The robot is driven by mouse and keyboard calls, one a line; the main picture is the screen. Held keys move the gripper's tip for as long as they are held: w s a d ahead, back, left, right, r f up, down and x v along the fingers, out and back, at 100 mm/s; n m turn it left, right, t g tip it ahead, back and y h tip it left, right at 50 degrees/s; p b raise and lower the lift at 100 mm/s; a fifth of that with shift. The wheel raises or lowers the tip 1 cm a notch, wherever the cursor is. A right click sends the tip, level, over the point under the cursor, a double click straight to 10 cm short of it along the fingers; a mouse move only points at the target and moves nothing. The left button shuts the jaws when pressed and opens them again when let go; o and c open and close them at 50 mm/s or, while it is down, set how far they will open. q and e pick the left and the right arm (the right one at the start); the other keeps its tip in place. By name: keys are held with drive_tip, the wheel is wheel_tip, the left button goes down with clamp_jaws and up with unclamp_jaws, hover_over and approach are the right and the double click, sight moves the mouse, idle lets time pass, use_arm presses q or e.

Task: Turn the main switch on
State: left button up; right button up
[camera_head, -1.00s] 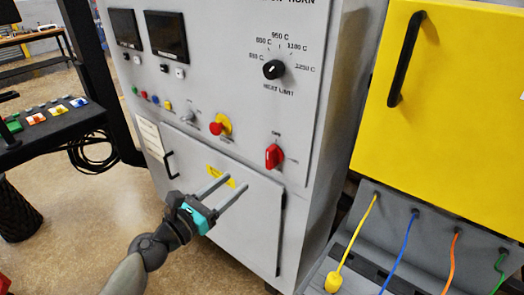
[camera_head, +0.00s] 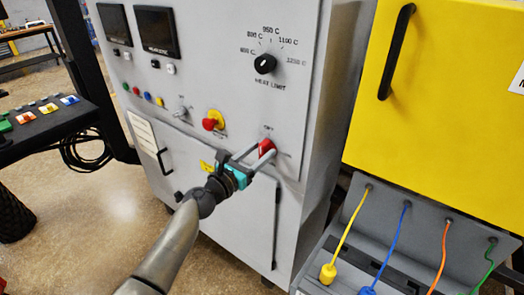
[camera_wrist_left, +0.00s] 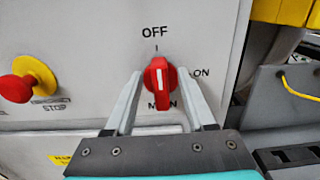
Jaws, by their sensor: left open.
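The red main switch (camera_head: 266,147) is on the grey furnace panel (camera_head: 200,95), low on its right side. In the left wrist view the switch (camera_wrist_left: 160,84) stands upright, its white mark pointing up at OFF; ON is printed to its right. My left gripper (camera_head: 253,155) is open, its fingers reaching toward the panel on both sides of the switch. In the wrist view the fingers (camera_wrist_left: 160,100) flank the knob with a gap on each side. My right gripper is not in view.
A red emergency stop (camera_head: 211,123) on a yellow ring sits left of the switch. A black heat limit knob (camera_head: 265,64) is above. A yellow cabinet (camera_head: 440,110) and a sloped panel with coloured cables (camera_head: 385,240) stand to the right.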

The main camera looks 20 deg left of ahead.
use_arm(q)
drive_tip(key=shift+w+d, duration=0.25)
drive_tip(key=shift+w, duration=0.35)
clamp_jaws()
idle(0.3)
